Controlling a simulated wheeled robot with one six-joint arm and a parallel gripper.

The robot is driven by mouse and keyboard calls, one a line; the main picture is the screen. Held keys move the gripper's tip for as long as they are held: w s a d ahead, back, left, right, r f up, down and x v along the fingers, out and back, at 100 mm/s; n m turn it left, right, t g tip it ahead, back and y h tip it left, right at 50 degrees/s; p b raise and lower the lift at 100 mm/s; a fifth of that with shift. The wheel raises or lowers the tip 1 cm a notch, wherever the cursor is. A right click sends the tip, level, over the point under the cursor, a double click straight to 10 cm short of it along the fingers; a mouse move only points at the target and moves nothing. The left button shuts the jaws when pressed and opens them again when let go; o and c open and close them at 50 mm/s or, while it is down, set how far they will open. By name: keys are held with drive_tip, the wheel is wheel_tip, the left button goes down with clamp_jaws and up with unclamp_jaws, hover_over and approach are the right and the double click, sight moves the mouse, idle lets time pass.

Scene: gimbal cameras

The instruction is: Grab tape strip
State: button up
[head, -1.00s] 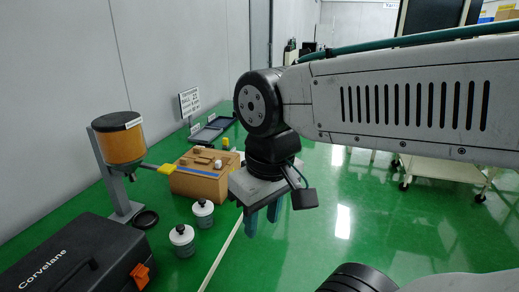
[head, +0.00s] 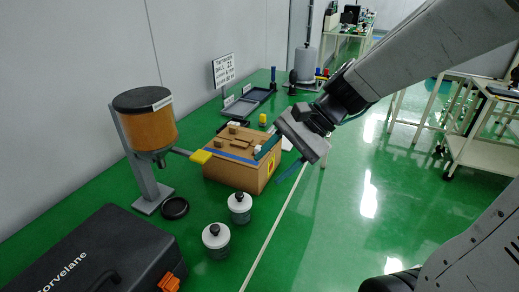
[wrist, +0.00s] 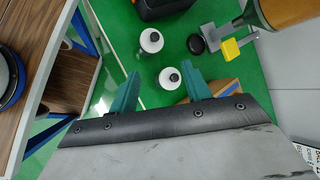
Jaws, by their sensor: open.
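A blue tape strip (head: 231,155) runs along the top of a brown cardboard box (head: 226,176) on the green table. My gripper (head: 279,160) is at the box's right side in the head view, tilted, with its teal fingers spread and pointing down-left. One finger shows over the box's right top corner; I cannot tell whether it touches. In the wrist view my gripper (wrist: 162,79) is open with nothing between the fingers.
Two white-capped jars (head: 216,239) stand in front of the box. An orange hopper (head: 147,126) on a grey stand has a yellow-tipped lever (head: 200,156) reaching toward the box. A black case (head: 95,258) is at lower left. Dark trays (head: 250,103) lie behind.

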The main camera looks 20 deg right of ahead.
drive_tip(key=w+d+f+m+t+y, duration=0.1)
drive_tip(key=w+f+m+t, duration=0.1)
drive_tip(key=w+m, duration=0.25)
drive_tip(key=w+d+f+m+t+y, duration=0.1)
drive_tip(key=w+d+f+m, duration=0.15)
drive_tip(key=w, duration=0.35)
drive_tip(key=m+t, duration=0.5)
drive_tip(key=m, duration=0.4)
approach(258, 147)
drive_tip(key=x, duration=1)
drive_tip(key=shift+w+f, duration=0.1)
drive_tip(key=shift+f, duration=0.1)
drive_tip(key=c, duration=1)
